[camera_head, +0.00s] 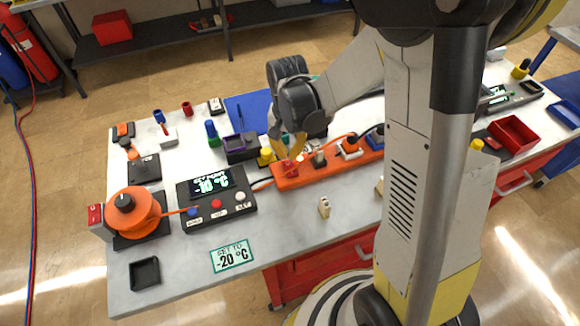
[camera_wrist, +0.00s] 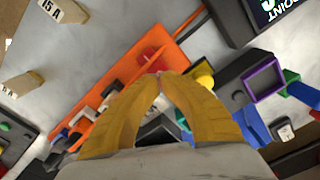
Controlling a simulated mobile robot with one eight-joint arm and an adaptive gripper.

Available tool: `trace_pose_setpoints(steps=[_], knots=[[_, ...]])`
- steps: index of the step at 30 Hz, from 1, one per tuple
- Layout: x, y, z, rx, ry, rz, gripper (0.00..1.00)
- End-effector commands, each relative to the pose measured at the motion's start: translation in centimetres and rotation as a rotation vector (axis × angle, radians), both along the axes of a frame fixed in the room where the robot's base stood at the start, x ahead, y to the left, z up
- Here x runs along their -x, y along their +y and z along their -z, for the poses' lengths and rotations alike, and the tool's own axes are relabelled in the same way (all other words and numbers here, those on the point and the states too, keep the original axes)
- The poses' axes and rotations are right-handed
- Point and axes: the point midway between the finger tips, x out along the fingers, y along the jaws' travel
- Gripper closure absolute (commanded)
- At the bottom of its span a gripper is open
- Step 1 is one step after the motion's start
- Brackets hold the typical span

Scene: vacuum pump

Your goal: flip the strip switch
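The orange power strip (camera_head: 330,168) lies slantwise on the grey table, with several plugs in it. Its red switch (camera_head: 286,167) is at the strip's left end; in the wrist view the red switch (camera_wrist: 152,58) shows just beyond my fingertips. My gripper (camera_head: 290,157) points down over that end with its yellow fingers. In the wrist view my gripper's fingertips (camera_wrist: 159,77) come together with nothing visible between them. I cannot tell whether they touch the switch, or which way the switch is tipped.
A control box (camera_head: 214,198) reading -10 °C stands left of the strip, with an orange round device (camera_head: 133,212) beyond. A yellow-topped item (camera_head: 265,157) and a purple-rimmed black bin (camera_head: 241,147) sit close to my fingers. A "set to -20 °C" card (camera_head: 232,256) lies in front.

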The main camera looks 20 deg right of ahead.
Motion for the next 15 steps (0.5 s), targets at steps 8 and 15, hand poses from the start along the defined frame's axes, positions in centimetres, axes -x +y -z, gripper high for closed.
trace_pose_setpoints(steps=[8, 15], knots=[[0.0, 0.0, 0.13, 0.0, 0.0, 0.0, 1.0], [0.0, 0.0, 0.5, 0.0, 0.0, 0.0, 1.0]])
